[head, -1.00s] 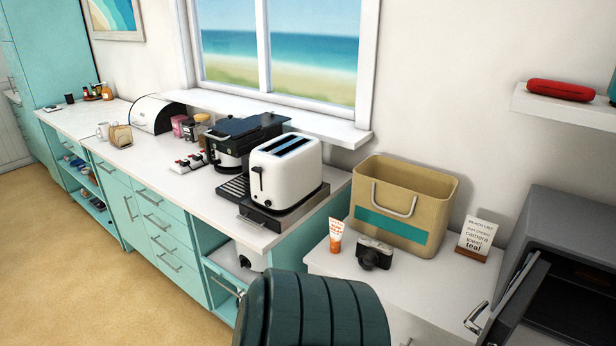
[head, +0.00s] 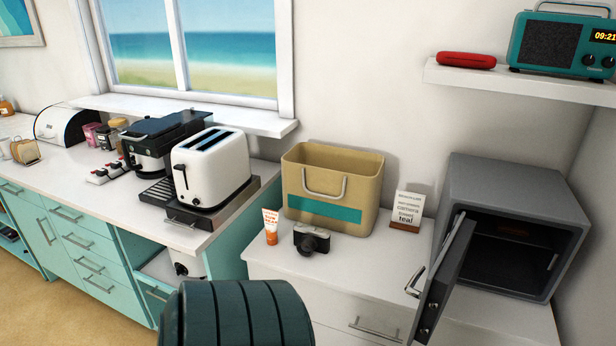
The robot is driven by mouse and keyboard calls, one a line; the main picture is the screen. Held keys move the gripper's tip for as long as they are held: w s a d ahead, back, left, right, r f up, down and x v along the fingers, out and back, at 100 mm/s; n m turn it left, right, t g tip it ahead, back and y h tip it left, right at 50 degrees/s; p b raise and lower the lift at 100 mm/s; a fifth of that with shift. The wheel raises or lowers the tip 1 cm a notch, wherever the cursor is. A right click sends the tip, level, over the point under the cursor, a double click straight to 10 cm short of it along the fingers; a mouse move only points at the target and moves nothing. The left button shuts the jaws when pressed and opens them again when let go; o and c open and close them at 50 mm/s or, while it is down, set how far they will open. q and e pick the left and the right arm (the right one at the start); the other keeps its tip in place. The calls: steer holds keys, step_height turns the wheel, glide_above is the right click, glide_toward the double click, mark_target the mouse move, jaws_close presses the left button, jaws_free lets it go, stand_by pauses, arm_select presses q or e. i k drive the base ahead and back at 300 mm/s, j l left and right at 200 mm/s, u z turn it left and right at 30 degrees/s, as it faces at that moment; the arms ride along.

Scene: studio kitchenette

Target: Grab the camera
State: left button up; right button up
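The camera (head: 312,239), black and silver, sits on the low white cabinet top (head: 372,262) in front of a beige beach bag (head: 331,190) with a teal stripe. An orange and white sunscreen tube (head: 270,227) stands just left of the camera. Neither of my grippers shows in the head view. A dark green ribbed form fills the bottom centre and hides part of the cabinet front.
An open grey safe (head: 515,190) stands to the right, its door (head: 442,285) swung toward me. A small list sign (head: 408,210) stands right of the bag. A toaster (head: 209,167) and coffee machine (head: 160,140) crowd the left counter. The cabinet top before the sign is clear.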

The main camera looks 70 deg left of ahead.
mark_target(308, 239)
steer(key=u, duration=2.25)
